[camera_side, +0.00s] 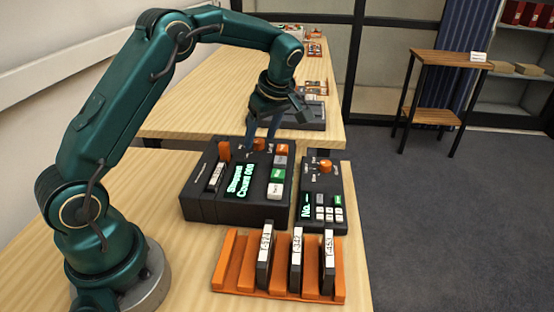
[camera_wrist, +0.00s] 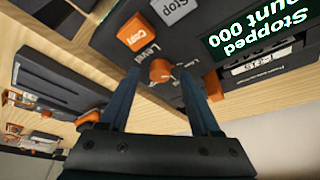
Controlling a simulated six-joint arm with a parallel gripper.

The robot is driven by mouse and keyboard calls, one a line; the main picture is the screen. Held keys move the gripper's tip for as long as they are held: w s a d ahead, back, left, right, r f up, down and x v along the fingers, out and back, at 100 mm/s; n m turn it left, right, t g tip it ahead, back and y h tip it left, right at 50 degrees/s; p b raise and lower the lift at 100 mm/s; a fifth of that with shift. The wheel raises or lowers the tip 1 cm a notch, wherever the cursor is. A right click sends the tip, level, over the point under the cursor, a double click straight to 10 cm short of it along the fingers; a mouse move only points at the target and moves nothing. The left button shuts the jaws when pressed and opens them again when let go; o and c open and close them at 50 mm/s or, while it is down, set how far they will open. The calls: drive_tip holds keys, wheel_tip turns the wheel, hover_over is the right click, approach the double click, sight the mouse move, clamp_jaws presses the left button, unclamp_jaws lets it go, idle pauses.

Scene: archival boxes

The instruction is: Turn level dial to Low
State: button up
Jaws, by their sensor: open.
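The black machine (camera_side: 205,209) stands on the wooden table and its green display reads "Stopped Count 000". The orange level dial (camera_wrist: 160,71) is on its top, beside a "Level" label, in the wrist view. Its pointer setting is too small to read. My gripper (camera_side: 261,148) points down over the back of the machine in the side view, where its fingers largely hide the dial. In the wrist view my gripper (camera_wrist: 157,74) is open, with one finger on each side of the dial. I cannot tell whether either finger touches it.
An orange lever (camera_side: 224,150) stands left of my gripper. A smaller black unit (camera_side: 309,180) with an orange knob (camera_side: 325,166) stands right of the machine. An orange rack (camera_side: 228,264) in front holds three labelled black cartridges. An orange button (camera_wrist: 137,31) is near the dial.

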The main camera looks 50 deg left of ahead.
drive_tip(key=shift+v, duration=2.25)
drive_tip(key=shift+r, duration=0.35)
drive_tip(key=s+d+r+m+t+h, duration=0.1)
drive_tip(key=s+d+r+m+t, duration=0.4)
drive_tip(key=s+r, duration=0.45)
drive_tip(key=s+d+f+m+h, duration=0.3)
drive_tip(key=s+d+f+m, duration=0.3)
drive_tip(key=s+m, duration=0.4)
drive_tip(key=d+m, duration=0.1)
drive_tip(key=m, duration=0.2)
drive_tip(key=shift+s+d+f+t, duration=0.15)
drive_tip(key=shift+d+f+t, duration=0.15)
drive_tip(key=shift+f, duration=0.1)
